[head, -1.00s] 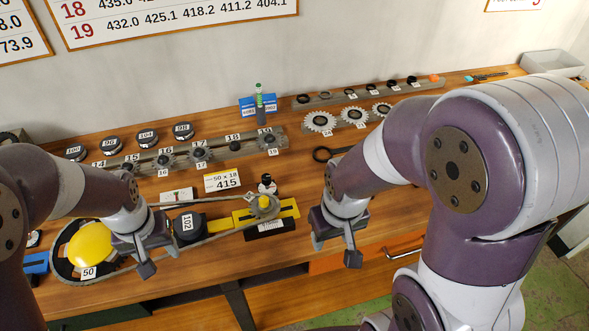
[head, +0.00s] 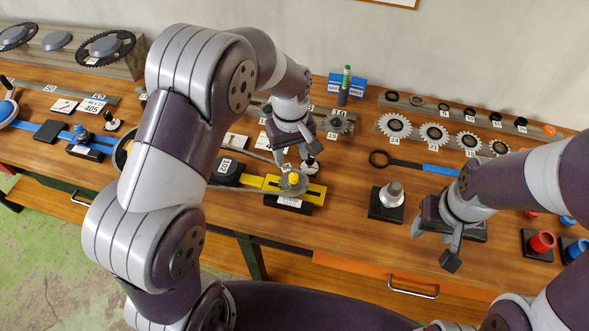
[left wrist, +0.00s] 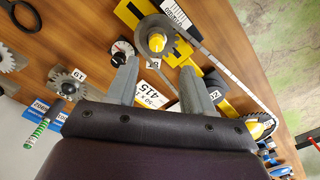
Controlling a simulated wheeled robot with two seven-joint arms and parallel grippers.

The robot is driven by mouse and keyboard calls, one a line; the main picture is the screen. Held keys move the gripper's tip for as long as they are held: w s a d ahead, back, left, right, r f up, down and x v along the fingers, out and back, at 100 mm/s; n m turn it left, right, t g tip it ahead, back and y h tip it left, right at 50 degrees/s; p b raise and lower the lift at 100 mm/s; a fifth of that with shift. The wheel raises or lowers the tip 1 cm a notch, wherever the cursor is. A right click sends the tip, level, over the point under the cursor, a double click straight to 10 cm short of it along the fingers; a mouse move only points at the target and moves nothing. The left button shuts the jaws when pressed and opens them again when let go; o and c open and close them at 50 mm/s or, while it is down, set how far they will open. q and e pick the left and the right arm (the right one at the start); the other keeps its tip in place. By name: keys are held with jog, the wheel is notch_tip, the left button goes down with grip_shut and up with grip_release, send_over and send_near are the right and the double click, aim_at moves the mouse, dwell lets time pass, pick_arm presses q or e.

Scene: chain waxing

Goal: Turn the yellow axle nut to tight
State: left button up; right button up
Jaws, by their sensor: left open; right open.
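The yellow axle nut (head: 293,179) sits at the centre of a small grey sprocket on the yellow slider (head: 316,192). The nut also shows in the left wrist view (left wrist: 156,42), just beyond my fingertips and between their lines. My left gripper (head: 296,157) is open and empty, pointing down above the table just behind the nut. Its two fingers are apart in the left wrist view (left wrist: 156,66). The chain (left wrist: 210,55) runs around the sprocket. My right gripper (head: 436,243) is open and empty, well right of the slider, by a dark block.
A small dial with a black knob (left wrist: 122,48) stands close to the sprocket, near one left finger. A black tensioner block (head: 228,172) is left of the slider. A grey post on a black base (head: 390,196) stands between slider and right gripper. A wrench (head: 415,165) lies behind.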

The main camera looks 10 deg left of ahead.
aim_at(294, 176)
pick_arm(q)
jog(key=f, duration=0.2)
jog(key=f+p, duration=0.1)
jog(key=f, duration=0.4)
jog(key=shift+w+d+f, duration=0.1)
jog(key=shift+w+d, duration=0.05)
jog(key=shift+d, duration=0.2)
jog(key=shift+a+f+p, duration=0.2)
jog(key=shift+f+p, duration=0.1)
jog(key=shift+f, duration=0.25)
jog(key=shift+d, duration=0.15)
jog(key=c, duration=0.3)
grip_shut()
